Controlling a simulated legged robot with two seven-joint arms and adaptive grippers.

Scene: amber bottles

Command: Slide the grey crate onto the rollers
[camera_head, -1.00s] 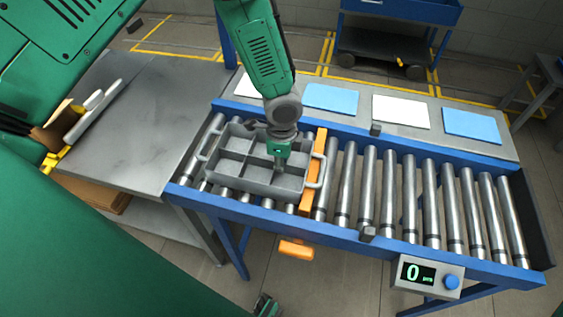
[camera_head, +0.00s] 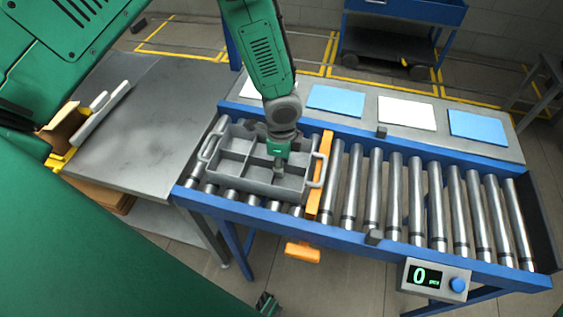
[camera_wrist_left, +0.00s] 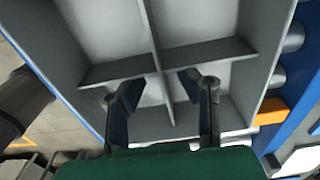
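The grey crate (camera_head: 245,182), an open box with dividers, rests on the rollers (camera_head: 373,190) at the left end of the conveyor. Its right handle is close to the orange bar (camera_head: 319,185) across the rollers; contact is unclear. My left gripper (camera_head: 278,172) points down inside the crate. In the left wrist view, the two fingers of my left gripper (camera_wrist_left: 160,92) stand apart, with a crate divider (camera_wrist_left: 158,65) running between them. They do not appear closed on it.
A grey table (camera_head: 140,120) adjoins the conveyor's left end. The rollers right of the orange bar are empty. Blue side rails (camera_head: 345,236) edge the conveyor. A display (camera_head: 433,280) reading 0 is at the front. White and blue sheets (camera_head: 407,112) lie on the shelf behind.

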